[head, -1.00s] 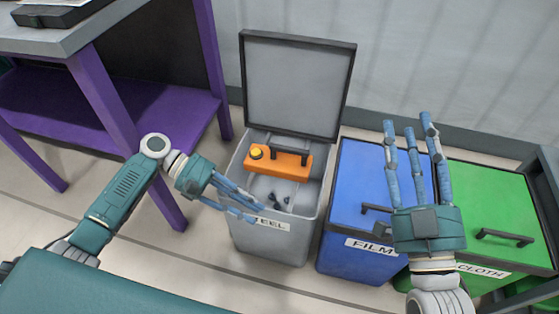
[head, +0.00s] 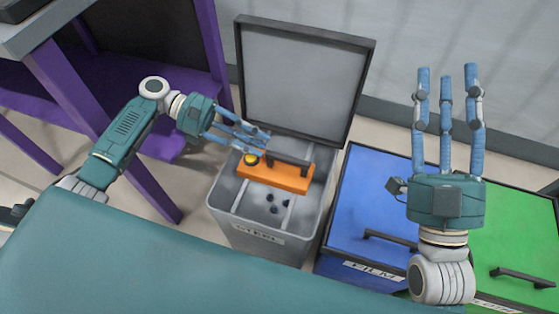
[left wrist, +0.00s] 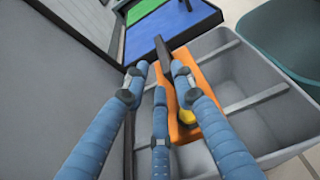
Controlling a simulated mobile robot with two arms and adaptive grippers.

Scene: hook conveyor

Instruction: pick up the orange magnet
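The orange magnet (head: 277,178) is a flat bar with a dark handle and a yellow knob at its left end. It sits at the top of the open grey bin (head: 225,210), near the back. It also shows in the left wrist view (left wrist: 186,72), partly hidden by fingers. My left gripper (head: 262,143) is open, its blue fingers over the left part of the bin beside the knob; whether they touch the magnet I cannot tell. My right gripper (head: 447,75) is open and empty, fingers pointing up in the picture, over the blue and green bins.
The grey bin's lid (head: 300,80) stands open behind it against the wall. Several small dark pieces lie in the bin. A closed blue bin (head: 365,205) and green bin (head: 515,225) stand at right. A purple-legged table (head: 75,85) is at left.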

